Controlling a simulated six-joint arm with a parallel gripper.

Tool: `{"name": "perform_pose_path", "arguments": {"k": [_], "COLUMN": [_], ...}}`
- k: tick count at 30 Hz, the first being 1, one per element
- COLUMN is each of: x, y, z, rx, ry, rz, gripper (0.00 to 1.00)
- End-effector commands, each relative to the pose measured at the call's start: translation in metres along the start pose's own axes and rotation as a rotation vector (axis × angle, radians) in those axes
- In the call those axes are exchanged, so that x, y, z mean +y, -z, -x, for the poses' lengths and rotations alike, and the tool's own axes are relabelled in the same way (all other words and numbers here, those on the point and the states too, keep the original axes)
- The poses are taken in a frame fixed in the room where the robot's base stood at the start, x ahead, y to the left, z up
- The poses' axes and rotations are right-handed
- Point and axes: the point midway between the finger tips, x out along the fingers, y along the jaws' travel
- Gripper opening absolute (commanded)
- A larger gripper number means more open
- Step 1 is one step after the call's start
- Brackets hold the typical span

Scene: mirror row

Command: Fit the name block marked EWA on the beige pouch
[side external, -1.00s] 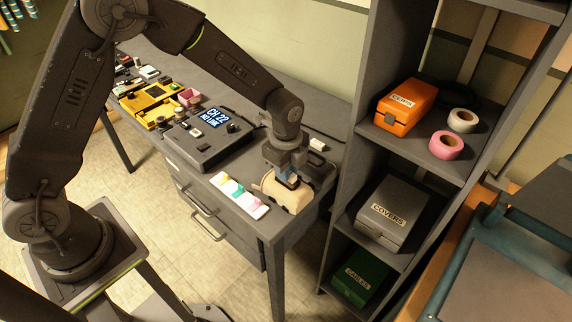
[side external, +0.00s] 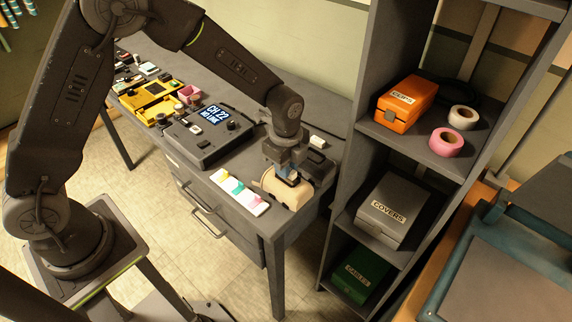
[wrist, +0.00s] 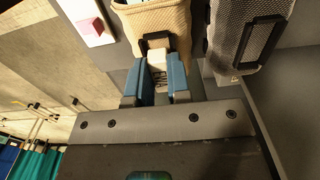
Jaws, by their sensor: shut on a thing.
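The beige pouch (side external: 298,197) stands at the near right end of the desk. In the wrist view the pouch (wrist: 160,20) has a black frame (wrist: 157,44) on its side. My gripper (wrist: 158,84), with blue fingers, is shut on a small white name block (wrist: 159,62) with dark lettering too small to read. The block's top is at the black frame; I cannot tell whether it is seated in it. In the side view my gripper (side external: 291,178) is right over the pouch and hides part of it.
A dark pouch (wrist: 243,35) with its own black frame stands close to the right. A white strip (side external: 240,192) with coloured pieces lies to the left. A console (side external: 207,138) is behind it. A tall shelf (side external: 345,200) rises on the right.

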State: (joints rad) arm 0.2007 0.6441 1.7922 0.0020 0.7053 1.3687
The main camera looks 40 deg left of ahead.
Motion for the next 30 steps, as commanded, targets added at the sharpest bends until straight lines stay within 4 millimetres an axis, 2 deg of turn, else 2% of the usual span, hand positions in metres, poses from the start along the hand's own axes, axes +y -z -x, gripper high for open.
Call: {"name": "perform_pose_path", "arguments": {"k": [22,23,30], "x": [0.0000,0.0000,0.0001], "y": [0.0000,0.0000,0.0000], "z": [-0.0098,-0.0099,-0.0097], "rx": [0.000,0.000,0.000], "ry": [0.000,0.000,0.000], "rz": [0.000,0.000,0.000], "gripper": [0.00,0.18,0.41]}}
